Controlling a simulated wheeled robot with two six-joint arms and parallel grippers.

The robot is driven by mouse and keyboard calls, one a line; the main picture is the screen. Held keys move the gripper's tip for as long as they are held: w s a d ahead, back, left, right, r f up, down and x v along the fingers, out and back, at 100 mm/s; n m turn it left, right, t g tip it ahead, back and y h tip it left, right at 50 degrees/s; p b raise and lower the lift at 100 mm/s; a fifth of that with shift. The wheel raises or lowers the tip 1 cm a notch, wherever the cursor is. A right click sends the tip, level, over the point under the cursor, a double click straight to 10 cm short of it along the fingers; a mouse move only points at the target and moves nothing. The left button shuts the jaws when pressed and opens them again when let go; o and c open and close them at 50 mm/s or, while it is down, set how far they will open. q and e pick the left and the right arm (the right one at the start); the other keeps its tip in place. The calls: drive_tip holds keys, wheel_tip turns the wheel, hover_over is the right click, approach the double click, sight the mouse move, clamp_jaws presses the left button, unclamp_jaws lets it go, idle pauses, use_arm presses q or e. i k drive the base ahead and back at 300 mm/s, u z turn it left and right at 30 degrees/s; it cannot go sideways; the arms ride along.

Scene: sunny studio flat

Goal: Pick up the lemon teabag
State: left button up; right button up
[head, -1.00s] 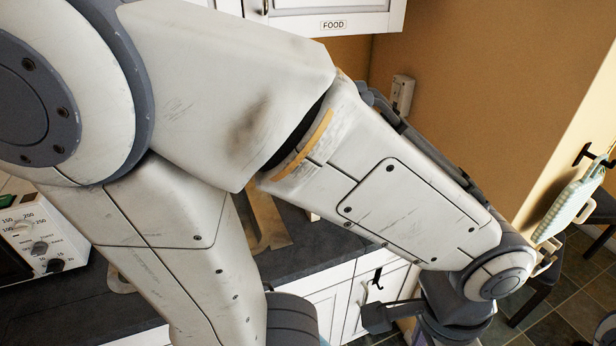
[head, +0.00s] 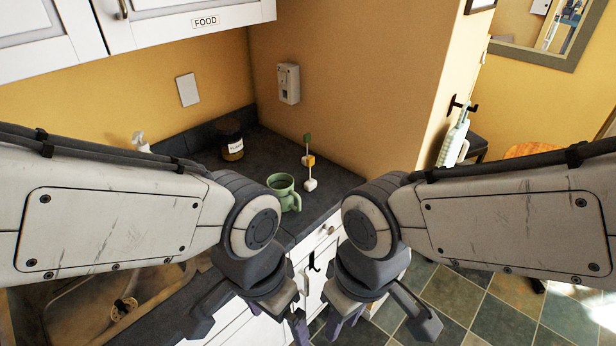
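Two small teabags lie on the dark counter near its right end. One has a yellow tag and a white bag, seemingly the lemon teabag (head: 310,184). The other teabag (head: 307,138) has a green tag and lies just behind it. A green mug (head: 284,190) stands to their left and nearer to me. My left gripper (head: 250,322) is low in front of the counter, fingers spread and apparently empty. My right gripper (head: 382,318) is to its right, in front of the cabinet, also spread and apparently empty. Both are well short of the teabags.
A dark-lidded jar (head: 231,140) stands at the back of the counter (head: 268,153). A sink (head: 85,315) lies at lower left. A wall cabinet labelled FOOD (head: 205,21) hangs above. The counter ends at the right, with tiled floor (head: 510,300) beyond.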

sight(311, 184)
drive_tip(key=z, duration=1.4)
drive_tip(key=i, duration=1.65)
drive_tip(key=u, duration=3.4)
